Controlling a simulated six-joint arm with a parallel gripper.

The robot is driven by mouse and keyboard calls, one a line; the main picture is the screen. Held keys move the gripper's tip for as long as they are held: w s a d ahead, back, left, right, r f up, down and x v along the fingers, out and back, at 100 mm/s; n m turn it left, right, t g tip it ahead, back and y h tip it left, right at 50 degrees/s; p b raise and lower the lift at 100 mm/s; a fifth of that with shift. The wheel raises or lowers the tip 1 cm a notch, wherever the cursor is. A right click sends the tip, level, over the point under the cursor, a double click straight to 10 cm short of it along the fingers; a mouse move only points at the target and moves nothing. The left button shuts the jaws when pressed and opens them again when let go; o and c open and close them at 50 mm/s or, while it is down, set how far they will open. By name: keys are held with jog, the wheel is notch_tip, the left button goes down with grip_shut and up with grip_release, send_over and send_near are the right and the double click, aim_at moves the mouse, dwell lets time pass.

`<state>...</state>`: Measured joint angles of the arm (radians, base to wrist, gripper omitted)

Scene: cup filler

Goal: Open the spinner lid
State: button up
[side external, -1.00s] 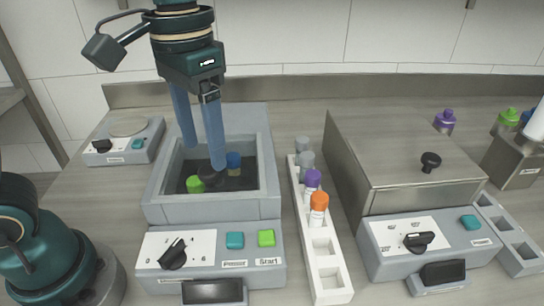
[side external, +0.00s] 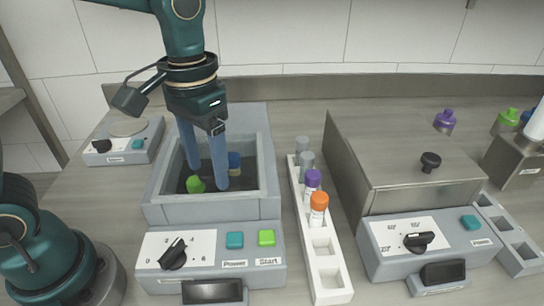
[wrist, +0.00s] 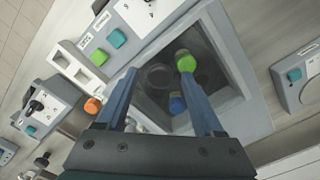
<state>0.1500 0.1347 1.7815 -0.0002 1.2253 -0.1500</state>
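The machine on the left, with a number dial and Power and Start buttons, has a grey rectangular well (side external: 153,206). A green cap (side external: 195,184) and a blue cap (side external: 234,160) show inside it; both also show in the wrist view, green (wrist: 186,61) and blue (wrist: 177,104). A dark surface with round shapes lies in the well; I cannot tell whether it is a clear lid or the well's floor. My gripper (side external: 208,178) points down into the well. In the wrist view (wrist: 159,72) its blue fingers are apart with nothing visibly held between them.
A white rack (side external: 328,275) with several capped tubes stands right of the well. Further right is a steel box (side external: 385,175) with a black knob (side external: 431,161) on top. A small scale-like device (side external: 128,142) sits behind left.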

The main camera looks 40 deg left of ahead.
grip_shut()
dwell(1.3)
